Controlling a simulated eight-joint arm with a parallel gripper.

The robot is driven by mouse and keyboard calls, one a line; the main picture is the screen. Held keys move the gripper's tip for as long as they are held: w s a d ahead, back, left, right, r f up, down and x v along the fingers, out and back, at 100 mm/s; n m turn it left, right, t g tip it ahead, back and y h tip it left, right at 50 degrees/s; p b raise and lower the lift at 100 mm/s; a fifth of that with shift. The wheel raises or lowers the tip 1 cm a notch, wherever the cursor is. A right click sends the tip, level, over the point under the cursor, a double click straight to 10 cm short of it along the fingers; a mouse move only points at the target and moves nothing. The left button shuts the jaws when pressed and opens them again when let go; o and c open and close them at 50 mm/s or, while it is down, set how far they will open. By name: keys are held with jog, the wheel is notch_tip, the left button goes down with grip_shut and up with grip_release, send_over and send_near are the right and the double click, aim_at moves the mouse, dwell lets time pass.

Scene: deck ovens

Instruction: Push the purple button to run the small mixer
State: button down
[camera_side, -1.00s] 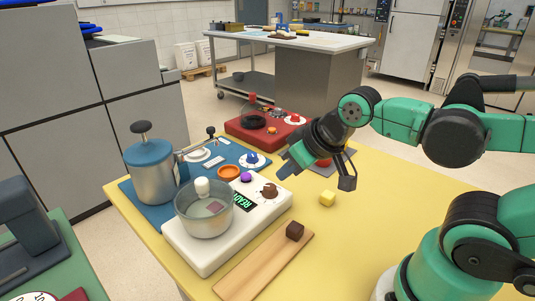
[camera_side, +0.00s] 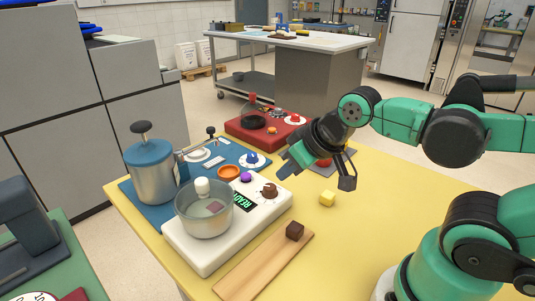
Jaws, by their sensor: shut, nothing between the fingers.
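The purple button (camera_side: 246,177) is a small dome on the base's far edge, behind the display. A brown knob (camera_side: 269,190) sits to its right. My gripper (camera_side: 316,176) is above the table to the right of the mixer, shut and empty, apart from the purple button. Its fingers point down and left, and the fingertips are partly hard to make out.

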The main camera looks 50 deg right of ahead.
jog(key=r+m+t+y, duration=0.1)
jog(key=r+m+t, duration=0.1)
jog(key=m, duration=0.6)
send_over(248, 177)
jog(key=shift+f, duration=0.2)
jog(key=shift+f, duration=4.4)
jog(key=shift+f, duration=0.1)
jog(key=shift+f, duration=0.3)
